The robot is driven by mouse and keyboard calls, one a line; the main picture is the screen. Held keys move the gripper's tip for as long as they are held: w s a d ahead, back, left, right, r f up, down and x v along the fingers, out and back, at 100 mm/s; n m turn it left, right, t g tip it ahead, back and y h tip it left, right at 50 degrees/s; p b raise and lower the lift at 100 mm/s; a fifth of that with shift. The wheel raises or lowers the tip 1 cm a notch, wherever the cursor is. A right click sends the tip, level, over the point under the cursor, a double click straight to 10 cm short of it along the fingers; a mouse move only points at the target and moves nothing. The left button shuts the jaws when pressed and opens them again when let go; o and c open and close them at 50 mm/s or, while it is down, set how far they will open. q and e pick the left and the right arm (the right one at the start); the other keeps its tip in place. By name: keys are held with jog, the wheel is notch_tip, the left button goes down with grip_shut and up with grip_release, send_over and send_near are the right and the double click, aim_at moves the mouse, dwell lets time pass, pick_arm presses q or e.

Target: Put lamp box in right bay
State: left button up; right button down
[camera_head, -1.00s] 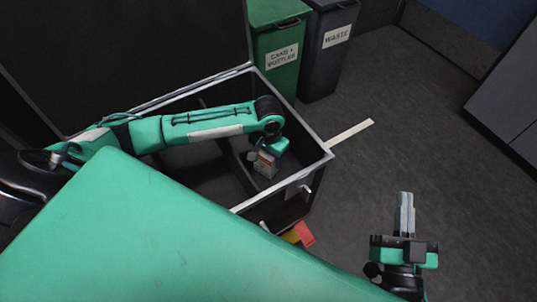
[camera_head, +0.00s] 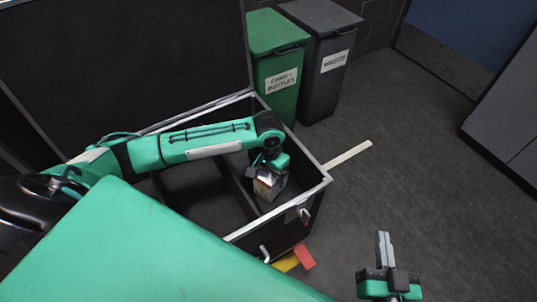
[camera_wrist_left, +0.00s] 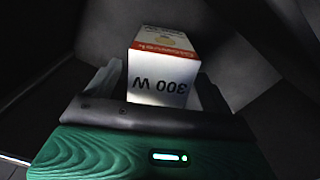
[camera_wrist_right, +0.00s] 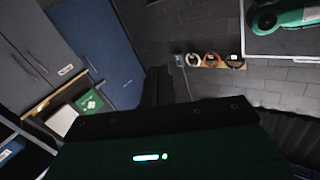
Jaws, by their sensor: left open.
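The lamp box (camera_head: 268,187), white with a red band, is in the right bay of the open black case (camera_head: 240,230). In the left wrist view the lamp box (camera_wrist_left: 160,75) shows "300 W" upside down and stands between the fingers. My left gripper (camera_head: 268,172) reaches down into this bay over the box and is open, one finger on each side of it. The left wrist view also shows the gripper (camera_wrist_left: 158,90). Whether the box rests fully on the bay floor is hard to tell. My right gripper (camera_head: 384,246) is shut and empty, away from the case.
A dark divider (camera_head: 238,188) separates the bays. The raised lid stands behind the case. A green bin (camera_head: 278,75) and a grey waste bin (camera_head: 325,70) stand beyond it. Red and yellow pieces (camera_head: 304,258) show by the case front. The floor at right is clear.

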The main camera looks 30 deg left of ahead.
pick_arm(q)
notch_tip(320, 180, up, 4)
jog(key=shift+p, duration=0.6)
notch_tip(320, 180, up, 3)
jog(key=shift+r+p, duration=0.1)
jog(key=shift+p, duration=0.35)
jog(key=shift+r, duration=0.55)
pick_arm(e)
jog(key=s+d+f+g+h, duration=0.1)
jog(key=s+f+g, duration=0.2)
jog(key=f+g, duration=0.2)
jog(key=shift+d+f+g+h, duration=0.25)
jog(key=shift+f+g+h, duration=0.05)
jog(key=shift+f, duration=0.1)
pick_arm(q)
jog(key=shift+r, duration=0.1)
